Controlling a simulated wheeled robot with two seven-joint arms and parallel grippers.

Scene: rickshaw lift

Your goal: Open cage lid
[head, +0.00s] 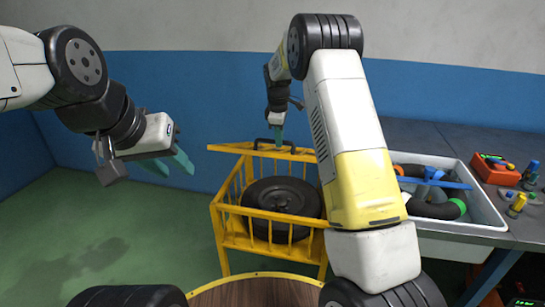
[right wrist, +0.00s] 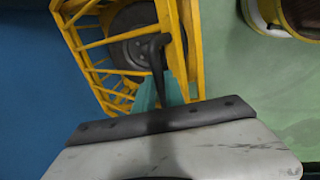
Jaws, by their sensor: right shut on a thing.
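The yellow cage (head: 222,222) stands in the middle of the head view, with a black wheel (head: 283,200) inside. Its yellow lid (head: 232,149) shows as a narrow strip at the cage's far top edge, with the wheel visible in front of it; its exact tilt is hard to tell. My right gripper (head: 277,136) is shut on the dark lid handle (head: 262,144). In the right wrist view the teal fingers (right wrist: 160,92) close around the handle (right wrist: 157,58). My left gripper (head: 172,164) is open and empty, left of the cage and apart from it.
A grey table (head: 440,145) on the right holds a white bin (head: 474,215) of black and coloured parts and a red box (head: 490,168). A round wooden top (head: 255,292) is in front of the cage. Green floor is clear at left.

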